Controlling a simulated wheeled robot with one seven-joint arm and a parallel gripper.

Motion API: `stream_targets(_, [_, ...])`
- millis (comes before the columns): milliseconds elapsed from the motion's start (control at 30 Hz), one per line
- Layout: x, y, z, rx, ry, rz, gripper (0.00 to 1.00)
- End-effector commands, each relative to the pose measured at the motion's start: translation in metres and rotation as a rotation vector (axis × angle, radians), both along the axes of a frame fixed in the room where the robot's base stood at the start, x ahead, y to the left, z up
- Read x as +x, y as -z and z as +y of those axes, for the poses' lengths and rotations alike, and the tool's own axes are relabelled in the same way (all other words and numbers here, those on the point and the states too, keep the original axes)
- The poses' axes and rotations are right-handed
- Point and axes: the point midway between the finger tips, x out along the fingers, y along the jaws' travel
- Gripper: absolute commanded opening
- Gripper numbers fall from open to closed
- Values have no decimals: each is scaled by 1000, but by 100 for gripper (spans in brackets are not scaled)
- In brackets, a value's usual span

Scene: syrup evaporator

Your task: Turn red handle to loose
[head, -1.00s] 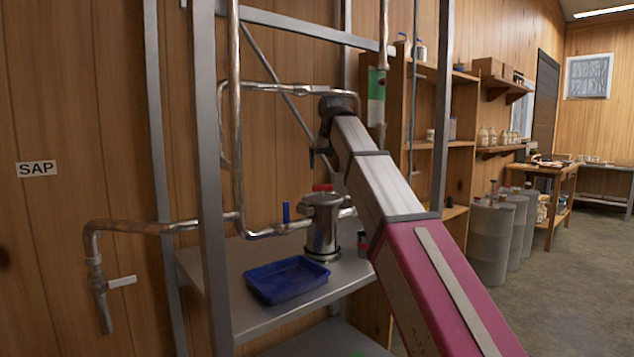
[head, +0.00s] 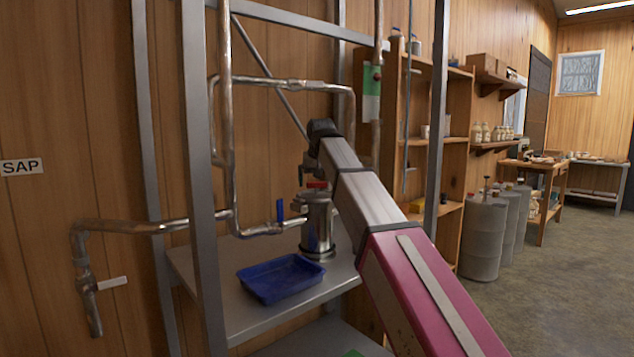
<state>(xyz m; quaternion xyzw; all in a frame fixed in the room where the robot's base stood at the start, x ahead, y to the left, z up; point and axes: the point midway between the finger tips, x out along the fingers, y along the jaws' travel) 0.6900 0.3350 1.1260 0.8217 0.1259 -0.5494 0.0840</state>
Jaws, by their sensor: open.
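The red handle (head: 317,185) sits on top of the upright metal canister (head: 317,225), which stands on the grey metal shelf. Only a small part of the red handle shows. My gripper (head: 302,178) hangs down from the dark wrist at the end of my arm, just above and to the left of the red handle. It is open, small and partly hidden, and I see nothing held in it. I cannot tell whether its fingers touch the handle.
A blue tray (head: 281,279) lies on the shelf (head: 222,310) before the canister. A blue lever (head: 280,210) stands upright on the pipe to its left. Metal posts (head: 203,200) and pipes (head: 231,130) frame the space. Grey drums (head: 482,238) stand at right.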

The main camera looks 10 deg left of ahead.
Motion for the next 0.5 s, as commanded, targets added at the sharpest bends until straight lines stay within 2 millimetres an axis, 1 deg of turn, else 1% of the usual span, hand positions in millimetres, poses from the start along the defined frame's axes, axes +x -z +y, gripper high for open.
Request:
stream_targets(100, [1, 3, 0, 0, 0, -1, 100])
stream_targets(333, [2, 4, 0, 0, 0, -1, 100])
stream_targets(367, [2, 4, 0, 0, 0, -1, 97])
stream_targets(400, [2, 4, 0, 0, 0, -1, 84])
stream_targets(467, [2, 4, 0, 0, 0, -1, 64])
stream_targets(500, [2, 4, 0, 0, 0, -1, 53])
